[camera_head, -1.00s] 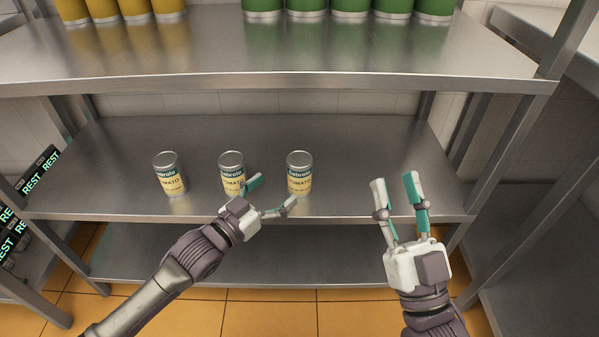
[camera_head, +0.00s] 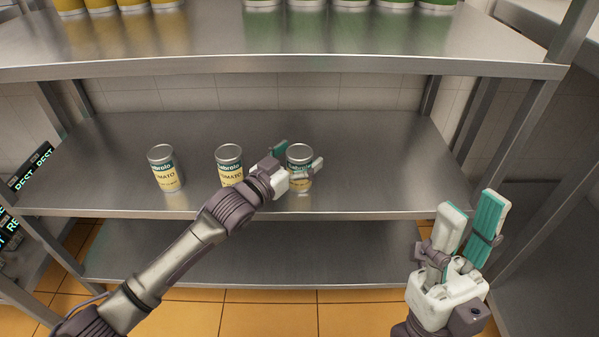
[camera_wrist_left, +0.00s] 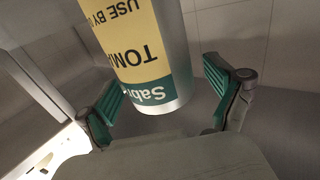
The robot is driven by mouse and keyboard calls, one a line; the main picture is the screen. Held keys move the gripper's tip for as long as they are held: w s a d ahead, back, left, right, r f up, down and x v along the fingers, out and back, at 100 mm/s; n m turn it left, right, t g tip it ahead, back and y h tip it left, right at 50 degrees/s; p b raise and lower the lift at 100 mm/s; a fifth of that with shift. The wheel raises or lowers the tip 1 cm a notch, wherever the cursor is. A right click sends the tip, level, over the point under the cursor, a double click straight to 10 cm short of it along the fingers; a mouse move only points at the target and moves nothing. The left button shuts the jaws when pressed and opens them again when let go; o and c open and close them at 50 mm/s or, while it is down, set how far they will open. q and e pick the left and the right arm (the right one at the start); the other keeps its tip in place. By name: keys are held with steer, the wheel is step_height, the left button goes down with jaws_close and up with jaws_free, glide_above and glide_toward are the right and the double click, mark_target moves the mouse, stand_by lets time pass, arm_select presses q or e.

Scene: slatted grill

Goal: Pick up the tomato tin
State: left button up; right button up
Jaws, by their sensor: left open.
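Three tomato tins with green and yellow labels stand upright in a row on the middle shelf: a left tin (camera_head: 165,169), a middle tin (camera_head: 229,166) and a right tin (camera_head: 300,157). My left gripper (camera_head: 301,160) is open at the right tin, which is partly hidden behind it. In the left wrist view the right tin (camera_wrist_left: 145,50) is between the open fingers of my left gripper (camera_wrist_left: 168,100), with gaps visible at both sides. My right gripper (camera_head: 472,228) is empty and open, in front of the shelf at the right.
The metal shelf (camera_head: 370,150) is clear to the right of the tins. The upper shelf (camera_head: 300,68) overhangs it and bears yellow tins (camera_head: 135,4) and green tins (camera_head: 350,4). A metal post (camera_head: 525,110) stands at the right. Dark boxes (camera_head: 30,168) are at the left.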

arm_select(q)
steer(key=shift+w, duration=0.1)
steer(key=c, duration=1.6)
steer(key=shift+r, duration=0.1)
steer(key=shift+c, duration=0.4)
steer(key=shift+r, duration=0.15)
